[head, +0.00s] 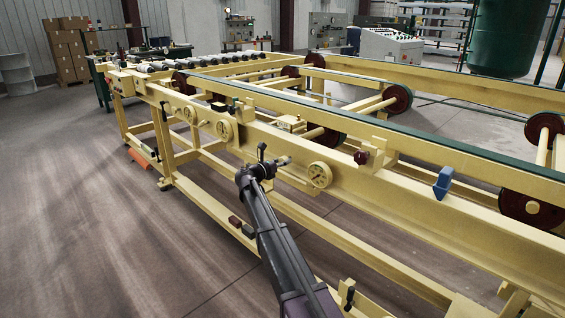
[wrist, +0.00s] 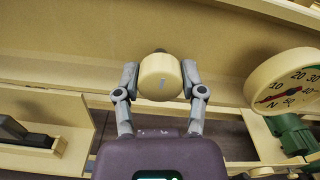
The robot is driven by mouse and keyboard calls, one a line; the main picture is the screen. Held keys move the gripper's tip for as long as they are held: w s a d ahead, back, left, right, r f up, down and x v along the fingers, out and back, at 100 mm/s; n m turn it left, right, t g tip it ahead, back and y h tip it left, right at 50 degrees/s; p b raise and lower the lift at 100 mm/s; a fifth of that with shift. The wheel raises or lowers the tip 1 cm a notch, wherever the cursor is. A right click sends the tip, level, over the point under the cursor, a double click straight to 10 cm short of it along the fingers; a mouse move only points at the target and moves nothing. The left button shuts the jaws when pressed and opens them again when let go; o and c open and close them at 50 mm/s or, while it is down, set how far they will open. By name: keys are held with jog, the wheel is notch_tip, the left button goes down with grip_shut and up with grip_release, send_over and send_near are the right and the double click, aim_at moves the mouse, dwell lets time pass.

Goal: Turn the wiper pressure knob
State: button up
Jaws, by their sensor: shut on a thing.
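The wiper pressure knob is most likely the round cream knob (wrist: 160,78) in the middle of the wrist view, with a short grey mark on its face. My gripper (wrist: 159,84) is shut on it, one grey finger at each side. In the head view my gripper (head: 270,166) is at the side of the cream machine frame (head: 400,205), and the small pale knob (head: 284,160) shows at its tip. The fingers partly cover the knob's sides.
A round pressure gauge (wrist: 292,82) on a green fitting stands close right of the knob; it also shows in the head view (head: 319,175). A black lever (wrist: 28,134) is at the left. A dark red knob (head: 361,157) and a blue handle (head: 443,183) sit farther right.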

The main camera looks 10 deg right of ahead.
jog(key=shift+w, duration=0.1)
dwell(0.3)
jog(key=o, duration=1.1)
jog(key=shift+d, duration=0.1)
jog(key=shift+o, duration=0.2)
jog(key=v, duration=1.2)
